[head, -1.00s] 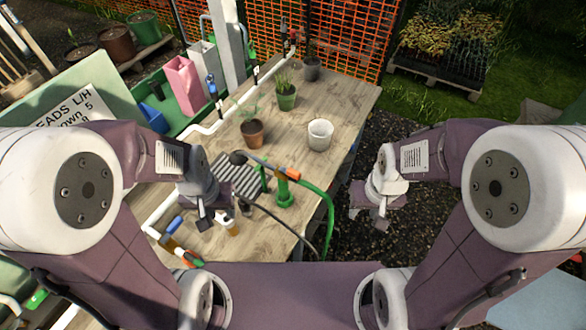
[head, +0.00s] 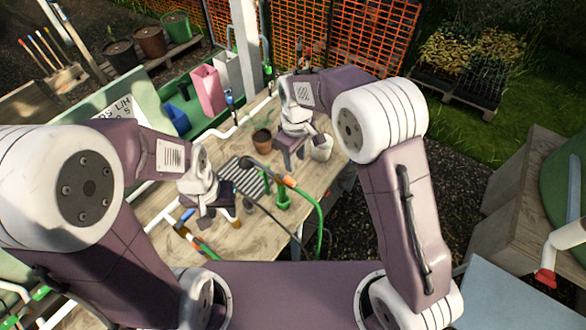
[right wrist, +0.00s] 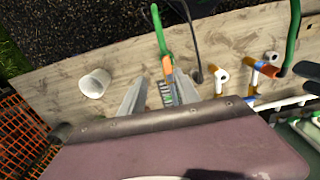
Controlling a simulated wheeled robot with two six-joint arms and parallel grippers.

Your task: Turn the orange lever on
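Small orange parts lie along the pipework at the near left of the wooden bench: an orange piece (head: 205,247) next to a green end in the head view, and an orange piece (right wrist: 254,77) beside blue parts in the right wrist view. I cannot tell for sure which is the orange lever, or its setting.
A brown pot (head: 262,138) and white pot (head: 322,150) stand farther back. A blue handle (head: 187,214) is near my left gripper.

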